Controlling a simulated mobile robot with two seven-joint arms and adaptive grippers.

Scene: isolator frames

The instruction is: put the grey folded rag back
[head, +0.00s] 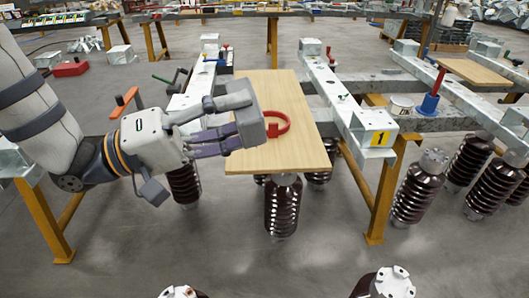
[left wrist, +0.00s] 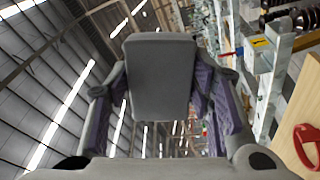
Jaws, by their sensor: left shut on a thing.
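The grey folded rag (head: 250,128) is a thick grey slab between the fingers of my left gripper (head: 236,122). The left wrist view also shows the rag (left wrist: 160,75), seen flat on between the two finger pads. My left gripper is shut on it and holds it over the left part of the wooden board (head: 287,88). The rag looks clear of the board, but the exact height is hard to tell. My right gripper does not show in either view.
A red ring (head: 287,128) lies on the board just right of the rag. Galvanized steel beams (head: 338,95) flank the board, the right one with a yellow "1" label (head: 380,138). Brown insulators (head: 283,207) stand below. A blue-based red-handled tool (head: 431,98) stands farther right.

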